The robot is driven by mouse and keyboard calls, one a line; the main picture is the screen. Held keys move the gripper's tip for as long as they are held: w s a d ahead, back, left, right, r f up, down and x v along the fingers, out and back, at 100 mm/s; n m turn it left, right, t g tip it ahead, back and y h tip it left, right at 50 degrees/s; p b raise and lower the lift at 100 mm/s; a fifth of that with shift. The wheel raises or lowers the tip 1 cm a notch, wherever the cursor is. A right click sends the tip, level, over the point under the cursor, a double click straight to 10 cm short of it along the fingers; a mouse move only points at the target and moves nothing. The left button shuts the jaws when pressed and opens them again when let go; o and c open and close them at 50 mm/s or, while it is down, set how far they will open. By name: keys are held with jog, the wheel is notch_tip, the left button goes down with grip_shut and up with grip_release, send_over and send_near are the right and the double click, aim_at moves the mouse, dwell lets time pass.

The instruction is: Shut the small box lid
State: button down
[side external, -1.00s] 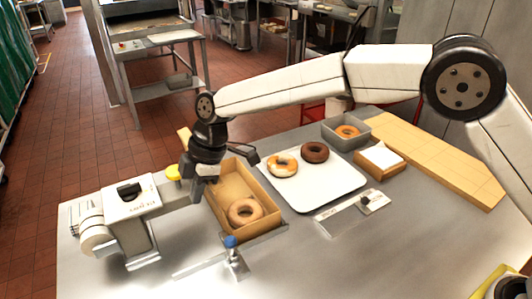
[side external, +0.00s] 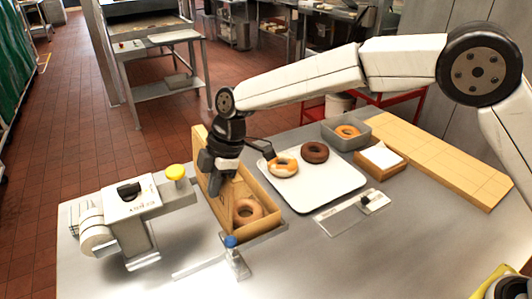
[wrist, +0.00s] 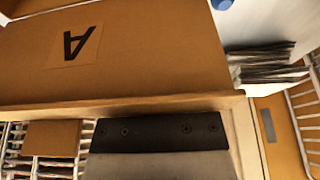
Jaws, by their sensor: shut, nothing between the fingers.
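The small tan box (side external: 268,226) stands on the steel table with a plain ring doughnut (side external: 248,211) inside. Its lid (side external: 200,138) is raised along the box's left side, partly hidden behind my gripper. In the wrist view a broad brown panel (wrist: 150,60) marked with the letter A fills the upper left; it looks like the lid. My gripper (side external: 222,178) is shut and empty, pointing down beside the lid over the box. Its dark end (wrist: 158,135) shows just below the panel's edge in the wrist view; I cannot tell whether they touch.
A white tray (side external: 320,199) with two doughnuts lies right of the box. A grey bin (side external: 347,141) holds another doughnut.

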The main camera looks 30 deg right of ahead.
aim_at(239, 175)
jog(key=d, duration=0.5)
jog(key=shift+d, duration=0.3)
dwell(0.9)
jog(key=shift+r, duration=0.2)
dwell(0.4)
jog(key=shift+r, duration=2.85)
jog(key=shift+d+f, duration=0.1)
jog(key=s+d+f+m+t+h, duration=0.1)
jog(key=s+d+f+m, duration=0.2)
jog(key=s+d+m, duration=0.3)
jog(key=s+d+f+m+h, duration=0.1)
jog(key=s+d+f+m, duration=0.3)
jog(key=d, duration=0.7)
jog(key=s+d+f+m+t+h, duration=0.1)
jog(key=s+d+f+m+h, duration=0.1)
jog(key=s+d+m, duration=0.6)
jog(key=shift+s+d+f+t, duration=0.3)
jog(key=shift+s+d+f, duration=0.45)
jog(key=shift+s, duration=0.3)
